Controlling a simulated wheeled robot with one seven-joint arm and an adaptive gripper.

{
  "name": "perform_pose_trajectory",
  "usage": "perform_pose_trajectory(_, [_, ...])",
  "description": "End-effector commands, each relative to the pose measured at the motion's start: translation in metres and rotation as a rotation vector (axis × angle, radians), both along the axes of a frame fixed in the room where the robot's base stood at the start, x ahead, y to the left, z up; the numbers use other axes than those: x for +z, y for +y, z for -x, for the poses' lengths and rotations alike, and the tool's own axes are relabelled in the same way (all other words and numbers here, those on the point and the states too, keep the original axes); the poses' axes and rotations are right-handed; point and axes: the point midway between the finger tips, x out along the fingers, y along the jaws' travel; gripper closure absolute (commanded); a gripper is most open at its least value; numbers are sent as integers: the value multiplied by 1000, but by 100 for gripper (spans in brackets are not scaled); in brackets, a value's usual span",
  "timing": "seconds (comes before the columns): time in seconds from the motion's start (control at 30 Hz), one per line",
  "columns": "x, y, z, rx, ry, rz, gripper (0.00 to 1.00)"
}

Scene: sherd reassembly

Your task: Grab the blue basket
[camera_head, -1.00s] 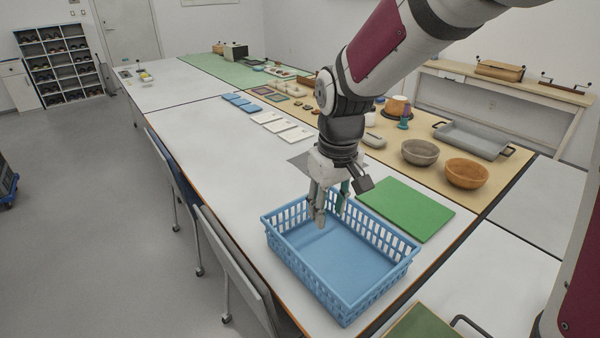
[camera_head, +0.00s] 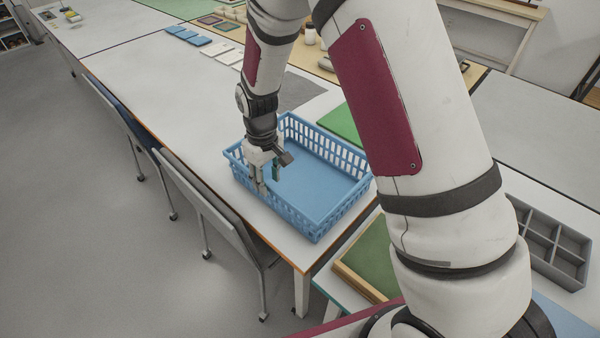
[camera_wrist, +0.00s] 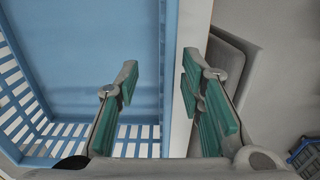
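The blue basket (camera_head: 318,187) is a rectangular plastic crate with slotted walls. It stands upright and empty on the white table, near its left edge. My gripper (camera_head: 268,183) points down at the basket's left long wall. In the wrist view my gripper (camera_wrist: 160,80) is open, with teal pads on both fingers. One finger is over the inside of the basket (camera_wrist: 90,60) and the other is outside, with the wall's rim between them. Clear gaps show on both sides of the rim. Part of the basket's left wall is hidden behind my gripper.
A green mat (camera_head: 340,123) lies behind the basket. Chairs (camera_head: 222,215) stand along the table's left edge, one close below the gripper. A grey divided tray (camera_head: 550,240) and a green board (camera_head: 372,262) are at the front right. White table (camera_head: 165,95) is clear behind left.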

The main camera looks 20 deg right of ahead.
Motion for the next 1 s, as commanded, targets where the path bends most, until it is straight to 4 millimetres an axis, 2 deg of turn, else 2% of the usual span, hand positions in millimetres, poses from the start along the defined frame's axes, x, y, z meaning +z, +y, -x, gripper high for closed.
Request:
perform_pose_trajectory(0.27, [-20, 1, 1, 0, 3, 2, 65])
perform_pose_trajectory(0.53, [-56, 3, 1, 0, 2, 1, 65])
perform_pose_trajectory(0.83, [-61, 3, 1, 0, -1, 0, 65])
perform_pose_trajectory(0.87, [-61, 3, 1, 0, -1, 0, 67])
perform_pose_trajectory(1.0, [-61, 3, 1, 0, -1, 0, 99])
